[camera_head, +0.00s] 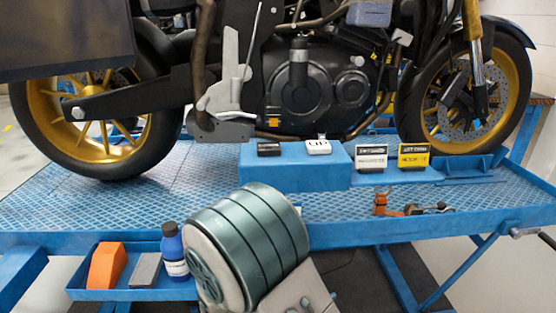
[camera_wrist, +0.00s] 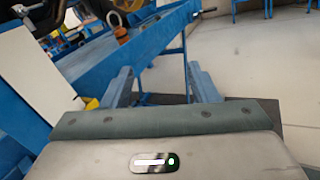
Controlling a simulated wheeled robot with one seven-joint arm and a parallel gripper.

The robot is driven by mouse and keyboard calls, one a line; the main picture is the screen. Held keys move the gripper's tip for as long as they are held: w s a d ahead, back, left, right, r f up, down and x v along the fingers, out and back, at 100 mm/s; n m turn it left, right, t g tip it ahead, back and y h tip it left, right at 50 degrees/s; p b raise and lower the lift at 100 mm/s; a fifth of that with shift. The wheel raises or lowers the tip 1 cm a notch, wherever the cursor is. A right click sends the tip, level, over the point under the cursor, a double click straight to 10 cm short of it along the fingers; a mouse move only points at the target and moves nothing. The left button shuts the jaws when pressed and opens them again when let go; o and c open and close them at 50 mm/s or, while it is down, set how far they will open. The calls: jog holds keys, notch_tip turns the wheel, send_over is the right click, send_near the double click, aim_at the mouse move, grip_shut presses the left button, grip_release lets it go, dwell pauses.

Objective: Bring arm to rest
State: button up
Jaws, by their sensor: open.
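My gripper (camera_wrist: 160,72) shows in the wrist view, with its two blue-grey fingers wide apart and nothing between them. It is beside the blue lift table (camera_wrist: 135,52), whose edge runs past beyond the fingers. In the head view my arm (camera_head: 250,248) rises at the bottom centre as a teal banded joint and a pale link, in front of the table. My gripper does not show in the head view.
A motorcycle (camera_head: 300,85) stands on the lift table (camera_head: 200,215). Small boxes and cards sit on a blue block (camera_head: 262,172); an orange-based part (camera_head: 381,203) lies near the front edge. A tray (camera_head: 127,294) holds an orange piece (camera_head: 106,264), a grey block (camera_head: 145,270) and a blue bottle (camera_head: 174,252). Open floor (camera_wrist: 262,55) shows at right.

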jog(key=s+d+r+m+g+y+p, duration=0.7)
jog(key=s+d+r+m+g, duration=0.35)
jog(key=m, duration=0.25)
jog(key=a+r+m+t+y+p, duration=0.3)
jog(key=r+m+y+p, duration=0.4)
jog(key=r, duration=0.4)
jog(key=shift+s+a+r+m+y, duration=0.25)
jog(key=shift+s+r+m+y, duration=0.15)
jog(key=shift+m+y, duration=0.45)
